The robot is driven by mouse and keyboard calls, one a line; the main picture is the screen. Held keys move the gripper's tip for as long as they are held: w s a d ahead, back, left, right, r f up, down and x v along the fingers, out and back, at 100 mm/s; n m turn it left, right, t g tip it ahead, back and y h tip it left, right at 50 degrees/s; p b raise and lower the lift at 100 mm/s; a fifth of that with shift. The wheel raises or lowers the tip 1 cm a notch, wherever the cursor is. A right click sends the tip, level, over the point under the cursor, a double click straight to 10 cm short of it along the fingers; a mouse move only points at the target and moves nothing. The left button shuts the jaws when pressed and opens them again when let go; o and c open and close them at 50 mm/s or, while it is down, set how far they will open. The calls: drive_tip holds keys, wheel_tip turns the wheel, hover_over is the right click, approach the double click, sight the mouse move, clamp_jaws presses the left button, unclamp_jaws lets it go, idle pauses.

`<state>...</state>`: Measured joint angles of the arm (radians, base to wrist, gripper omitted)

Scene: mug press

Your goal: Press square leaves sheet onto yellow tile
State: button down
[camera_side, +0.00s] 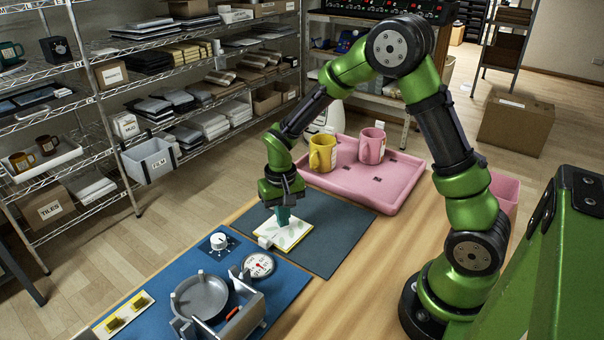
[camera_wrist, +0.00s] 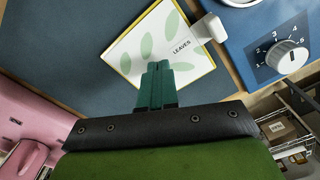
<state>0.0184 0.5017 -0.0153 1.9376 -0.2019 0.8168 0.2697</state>
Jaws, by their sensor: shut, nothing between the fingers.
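The square leaves sheet (camera_side: 297,231) is white with pale green leaves and lies on the dark mat. The wrist view shows the sheet (camera_wrist: 140,45) with the word LEAVES near one edge. A thin yellow edge, seemingly the yellow tile (camera_wrist: 199,77), shows along its border; the rest of the tile is hidden under the sheet. A white tab (camera_wrist: 209,28) sits at one side of the sheet. My gripper (camera_side: 283,219) points down over the sheet, its teal fingers (camera_wrist: 157,66) together and empty. I cannot tell whether the fingertips touch the sheet.
A pink tray (camera_side: 400,193) with a yellow mug (camera_side: 322,153) and a pink mug (camera_side: 371,146) stands behind the mat. On the blue mat at front left are a dial (camera_side: 219,241), a gauge (camera_side: 258,265) and a round grey press (camera_side: 203,297). The dark mat around the sheet (camera_side: 335,220) is clear.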

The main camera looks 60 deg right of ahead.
drive_tip(key=shift+f, duration=0.8)
idle(1.3)
drive_tip(key=shift+r, duration=0.1)
drive_tip(key=shift+r, duration=3)
drive_tip(key=shift+s+f, duration=0.15)
drive_tip(key=s+a+r+n+t+y, duration=0.1)
drive_tip(key=s+a+r+t, duration=0.1)
drive_tip(key=s+r, duration=0.6)
drive_tip(key=s+a+r+n+t+y, duration=0.1)
drive_tip(key=s+a+r+t, duration=0.1)
drive_tip(key=s+r+t, duration=0.3)
wheel_tip(320, 180, up, 5)
drive_tip(key=s, duration=0.2)
drive_tip(key=shift+s+a+f, duration=0.2)
drive_tip(key=shift+s+a, duration=0.05)
drive_tip(key=shift+s, duration=0.1)
